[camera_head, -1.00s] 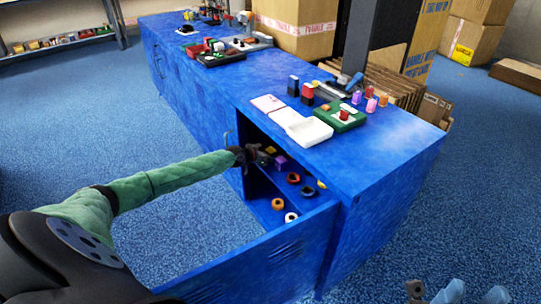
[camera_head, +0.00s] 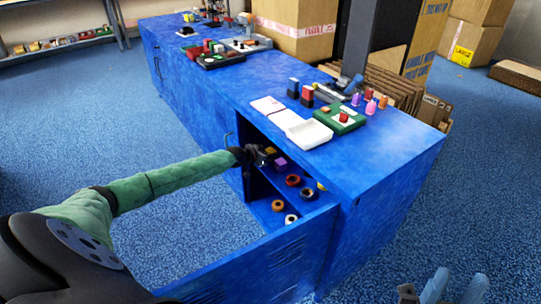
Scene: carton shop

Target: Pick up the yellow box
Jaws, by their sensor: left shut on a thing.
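My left gripper (camera_head: 261,157), black at the end of the green-sleeved arm, reaches into the open blue cabinet from the left. It is shut on a small yellow box (camera_head: 270,150), of which only a little shows beside the fingers. A purple block (camera_head: 281,161) is just right of the gripper. Another small yellow thing (camera_head: 321,187) lies farther right on the shelf, partly hidden by the door. Parts of my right gripper (camera_head: 440,290) show at the bottom right edge; its jaw state is unclear.
The open cabinet door (camera_head: 290,255) stands in front. Several round rolls, including a red one (camera_head: 293,181) and an orange one (camera_head: 278,205), lie on the shelves. The cabinet top holds a white tray (camera_head: 309,134) and a green tray (camera_head: 341,122). Cartons stand behind.

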